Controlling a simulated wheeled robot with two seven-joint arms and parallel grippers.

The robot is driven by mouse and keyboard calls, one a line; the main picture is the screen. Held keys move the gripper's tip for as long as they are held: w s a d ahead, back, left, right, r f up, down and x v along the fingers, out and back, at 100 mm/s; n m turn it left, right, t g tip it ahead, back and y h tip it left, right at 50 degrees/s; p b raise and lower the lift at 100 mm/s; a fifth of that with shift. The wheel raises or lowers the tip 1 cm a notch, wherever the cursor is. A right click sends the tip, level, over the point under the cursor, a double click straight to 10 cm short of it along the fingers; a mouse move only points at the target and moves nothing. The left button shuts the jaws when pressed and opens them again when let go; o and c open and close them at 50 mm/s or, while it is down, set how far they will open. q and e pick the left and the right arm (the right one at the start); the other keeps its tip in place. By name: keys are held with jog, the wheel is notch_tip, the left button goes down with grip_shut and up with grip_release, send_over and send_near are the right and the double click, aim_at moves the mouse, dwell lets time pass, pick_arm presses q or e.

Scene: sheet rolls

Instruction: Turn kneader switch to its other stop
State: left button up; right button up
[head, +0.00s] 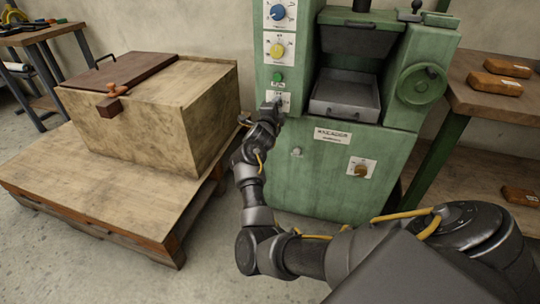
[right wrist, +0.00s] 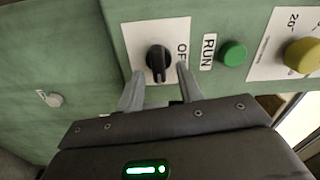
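The green kneader (head: 335,165) stands against the wall, with its control strip on its left side. The kneader switch is a black rotary knob (right wrist: 158,62) on a white plate in the right wrist view. The word OFF is partly visible on the plate, beside the knob. My right gripper (head: 275,104) is at this plate in the head view, covering most of the switch. In the right wrist view my right gripper (right wrist: 160,72) is open, one finger on each side of the knob. I see a gap on both sides. My left gripper is not in view.
A green RUN button (right wrist: 232,54) and a yellow dial (right wrist: 302,55) sit beside the switch plate; a blue dial (head: 278,12) is higher. A wooden chest (head: 150,125) on a pallet stands left. A wooden shelf (head: 465,95) with brown blocks stands right.

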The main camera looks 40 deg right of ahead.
jog(key=s+a+n+p, duration=0.5)
jog(key=a+n+p, duration=0.45)
jog(key=n, duration=0.75)
jog(key=s+a+f+n+y+p, duration=0.2)
jog(key=s+f+n+y+p, duration=0.1)
jog(key=f, duration=0.5)
jog(key=s+a+f+n+y+p, duration=0.3)
jog(key=s+f+n, duration=0.1)
jog(key=f, duration=0.5)
jog(key=s+a+f+n+y+p, duration=0.3)
jog(key=s+f+p, duration=0.1)
jog(key=f, duration=0.4)
jog(key=shift+s+a+f+g, duration=0.2)
jog(key=shift+s+f+g, duration=0.1)
jog(key=shift+s, duration=0.2)
